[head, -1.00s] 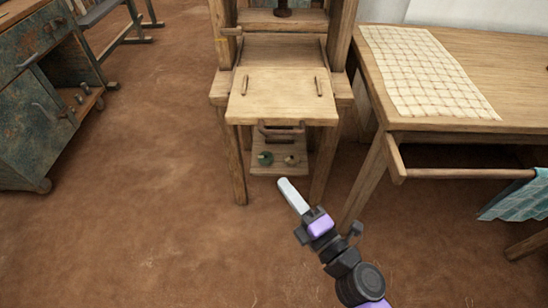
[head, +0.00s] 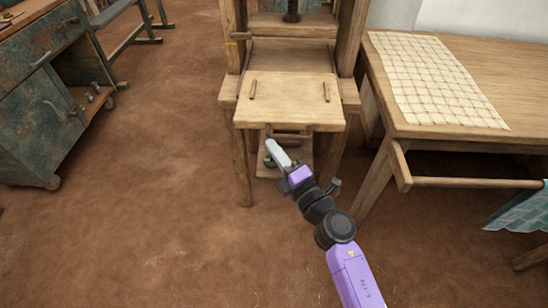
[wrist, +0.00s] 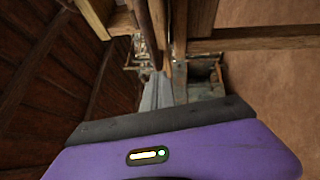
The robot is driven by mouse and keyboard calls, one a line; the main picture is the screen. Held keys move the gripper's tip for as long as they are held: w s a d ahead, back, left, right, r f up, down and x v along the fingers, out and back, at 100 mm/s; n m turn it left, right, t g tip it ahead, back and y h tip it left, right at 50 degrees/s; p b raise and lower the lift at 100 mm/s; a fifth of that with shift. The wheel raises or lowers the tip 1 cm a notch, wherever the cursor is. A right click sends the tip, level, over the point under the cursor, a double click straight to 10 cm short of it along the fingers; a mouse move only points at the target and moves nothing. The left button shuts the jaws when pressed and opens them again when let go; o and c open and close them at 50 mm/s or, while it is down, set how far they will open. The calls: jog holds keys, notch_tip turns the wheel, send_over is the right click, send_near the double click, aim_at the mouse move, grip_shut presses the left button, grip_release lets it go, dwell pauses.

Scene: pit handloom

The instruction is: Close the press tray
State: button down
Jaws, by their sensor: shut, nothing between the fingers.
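The press tray (head: 290,92) is a pale wooden board with two short bars on top. It juts out from the front of the wooden press (head: 236,50), toward me. A dark reddish bar (head: 290,135) shows below its front edge. My gripper (head: 272,146) is shut and empty. In the head view it appears just below the tray's front edge, at the left of the dark bar; I cannot tell whether it touches anything. In the wrist view the grey fingers (wrist: 160,92) point toward wooden beams.
A low shelf (head: 268,174) with a green item (head: 269,161) sits under the tray, partly hidden by my gripper. A table (head: 450,127) with a checked cloth (head: 435,85) stands close on the right. A worn green cabinet (head: 40,115) stands at the left. Floor between is clear.

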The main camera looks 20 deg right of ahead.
aim_at(278, 105)
jog(key=shift+w+d, duration=0.1)
jog(key=shift+w, duration=0.05)
jog(key=w+d+b, duration=0.1)
jog(key=w, duration=0.4)
jog(key=w+d+b, duration=0.1)
jog(key=w+d, duration=0.1)
jog(key=w, duration=0.4)
jog(key=w+d+b, duration=0.1)
jog(key=w+d, duration=0.1)
jog(key=w, duration=0.4)
jog(key=shift+d+b, duration=0.25)
jog(key=shift+b, duration=0.1)
